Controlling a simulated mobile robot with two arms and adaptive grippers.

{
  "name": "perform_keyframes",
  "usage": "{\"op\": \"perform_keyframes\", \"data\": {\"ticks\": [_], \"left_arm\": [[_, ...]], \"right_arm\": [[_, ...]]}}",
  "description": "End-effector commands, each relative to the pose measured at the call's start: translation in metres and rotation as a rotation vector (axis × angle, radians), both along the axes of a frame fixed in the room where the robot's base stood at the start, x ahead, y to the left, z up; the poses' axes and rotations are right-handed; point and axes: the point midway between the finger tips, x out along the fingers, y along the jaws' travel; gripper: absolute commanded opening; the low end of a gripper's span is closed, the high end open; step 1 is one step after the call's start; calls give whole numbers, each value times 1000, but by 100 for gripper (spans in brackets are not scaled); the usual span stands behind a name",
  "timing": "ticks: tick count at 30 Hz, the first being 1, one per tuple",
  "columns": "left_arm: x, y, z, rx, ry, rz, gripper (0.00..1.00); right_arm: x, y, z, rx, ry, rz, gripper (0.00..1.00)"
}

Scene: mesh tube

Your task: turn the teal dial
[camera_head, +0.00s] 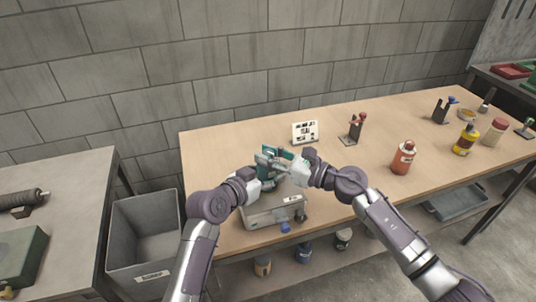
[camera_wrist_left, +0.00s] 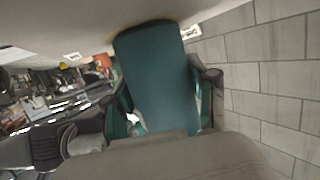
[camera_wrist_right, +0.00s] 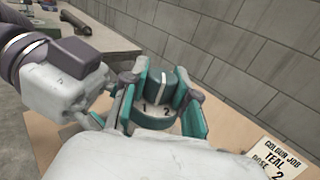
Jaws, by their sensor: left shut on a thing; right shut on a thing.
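The teal dial (camera_wrist_right: 163,92) shows in the right wrist view as a grey-teal knob with a white line on its top and the numbers 1 and 2 on its front. My right gripper (camera_wrist_right: 166,108) is shut on it, one finger on each side. In the head view my right gripper (camera_head: 287,166) meets my left gripper over the pale machine (camera_head: 268,213). My left gripper (camera_wrist_left: 165,105) is shut on a broad, rounded teal body (camera_wrist_left: 160,70), which fills the middle of the left wrist view. In the head view the grippers mostly hide the dial.
A card (camera_wrist_right: 275,158) reading "COLOUR JOB TEAL DOSE 2" stands behind, also in the head view (camera_head: 305,132). A red bottle (camera_head: 403,158) and a dark stand with a red top (camera_head: 354,128) are to the right. A grey bin (camera_head: 143,240) stands left of the table.

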Motion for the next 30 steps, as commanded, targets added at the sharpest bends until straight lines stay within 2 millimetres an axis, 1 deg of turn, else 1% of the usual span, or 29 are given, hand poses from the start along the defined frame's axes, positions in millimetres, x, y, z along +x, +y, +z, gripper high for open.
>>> {"op": "perform_keyframes", "data": {"ticks": [5,11,24,30], "left_arm": [[0,0,0,0,0,0,18],[0,0,0,1,-1,0,18],[0,0,0,1,-2,-2,18],[0,-1,1,0,-1,-1,18]], "right_arm": [[1,-1,0,-1,2,7,0],[2,0,0,-2,3,72,0],[2,0,0,2,3,376,0],[2,0,-1,3,3,486,0]]}}
